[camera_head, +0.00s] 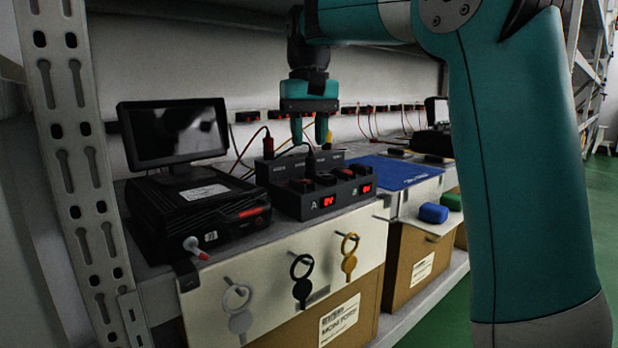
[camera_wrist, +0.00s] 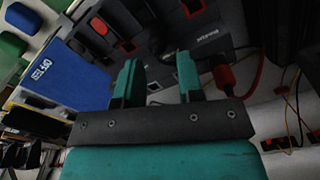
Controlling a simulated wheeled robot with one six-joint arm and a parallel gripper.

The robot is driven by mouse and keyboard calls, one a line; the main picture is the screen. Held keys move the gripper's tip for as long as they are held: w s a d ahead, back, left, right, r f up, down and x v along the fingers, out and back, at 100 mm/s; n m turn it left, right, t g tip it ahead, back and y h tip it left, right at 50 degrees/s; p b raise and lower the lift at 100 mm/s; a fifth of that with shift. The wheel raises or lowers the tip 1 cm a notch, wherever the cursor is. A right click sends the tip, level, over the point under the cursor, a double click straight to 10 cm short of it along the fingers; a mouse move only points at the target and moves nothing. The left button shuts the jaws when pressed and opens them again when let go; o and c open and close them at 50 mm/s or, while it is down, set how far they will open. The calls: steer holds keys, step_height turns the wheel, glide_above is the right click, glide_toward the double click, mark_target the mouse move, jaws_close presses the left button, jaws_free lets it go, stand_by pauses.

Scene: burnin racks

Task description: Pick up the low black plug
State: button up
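In the wrist view the gripper (camera_wrist: 159,75) is also open, with no object clearly held. The plug cannot be made out for sure between the fingers there. A red plug (camera_head: 267,146) stands to the left of the black one; it also shows right of the fingers in the wrist view (camera_wrist: 224,76).
A monitor (camera_head: 173,132) on a black box (camera_head: 195,207) stands left of the unit. A blue mat (camera_head: 395,171) lies to the right, with blue (camera_head: 433,213) and green blocks nearby. Looped tags hang on the front panel. Cables run along the back wall.

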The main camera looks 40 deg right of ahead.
mark_target(311, 157)
steer(key=f+b, duration=0.2)
steer(key=f, duration=0.1)
steer(key=f+b, duration=0.2)
steer(key=shift+s, duration=0.25)
steer(key=shift+r, duration=0.15)
steer(key=c, duration=0.5)
steer(key=shift+r, duration=0.1)
steer(key=shift+c, duration=0.2)
steer(key=shift+r+p, duration=0.55)
steer(key=shift+p, duration=0.15)
step_height(311, 157, up, 3)
steer(key=p, duration=0.2)
steer(key=shift+p, duration=0.35)
steer(key=d+p, duration=0.6)
steer(key=d, duration=1.2)
steer(key=shift+w+f, duration=0.3)
steer(key=shift+f, duration=0.1)
